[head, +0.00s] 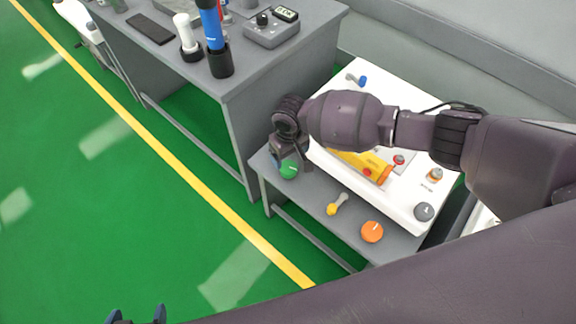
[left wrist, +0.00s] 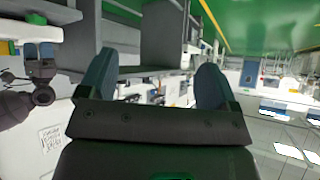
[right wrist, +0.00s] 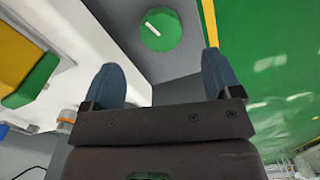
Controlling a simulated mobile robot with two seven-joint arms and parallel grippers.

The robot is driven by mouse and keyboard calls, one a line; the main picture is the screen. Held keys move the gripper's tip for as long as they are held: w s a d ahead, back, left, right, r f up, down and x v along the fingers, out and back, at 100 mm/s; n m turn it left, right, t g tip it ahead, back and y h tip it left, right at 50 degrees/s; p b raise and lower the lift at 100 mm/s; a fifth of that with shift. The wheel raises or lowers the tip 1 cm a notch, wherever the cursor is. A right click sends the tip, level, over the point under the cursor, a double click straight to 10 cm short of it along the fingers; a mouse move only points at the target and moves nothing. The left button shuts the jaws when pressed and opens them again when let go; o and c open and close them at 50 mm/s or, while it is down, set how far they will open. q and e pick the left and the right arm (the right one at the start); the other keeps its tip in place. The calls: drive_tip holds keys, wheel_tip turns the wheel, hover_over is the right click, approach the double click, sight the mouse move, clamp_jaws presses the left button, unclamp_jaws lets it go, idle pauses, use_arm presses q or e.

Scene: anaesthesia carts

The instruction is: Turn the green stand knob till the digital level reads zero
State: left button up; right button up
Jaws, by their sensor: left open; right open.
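The green stand knob (head: 288,169) sits at the near left corner of the grey stand, with a white line on its face. In the right wrist view the knob (right wrist: 160,30) lies just beyond and between the fingertips, apart from them. My right gripper (right wrist: 163,72) is open and empty, above the knob. A yellow bar-shaped device (head: 362,166), perhaps the digital level, lies on the white plate, partly hidden by my right arm; I see no reading on it. My left gripper (head: 137,312) is open and empty over the floor, also seen in the left wrist view (left wrist: 152,75).
An orange knob (head: 372,232), a yellow knob (head: 337,204) and a grey knob (head: 424,211) are near the front of the stand and white plate (head: 345,188). A grey table (head: 270,65) at the left carries a grey box (head: 270,32) with a small display. Green floor is clear.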

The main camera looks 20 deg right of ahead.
sight(289, 168)
wheel_tip(289, 168, down, 6)
drive_tip(key=shift+s+f+b, duration=0.15)
drive_tip(key=shift+f+b, duration=0.05)
drive_tip(key=shift+b, duration=0.7)
drive_tip(key=shift+f, duration=0.6)
drive_tip(key=shift+c, duration=0.5)
drive_tip(key=c, duration=0.8)
drive_tip(key=shift+r, duration=0.1)
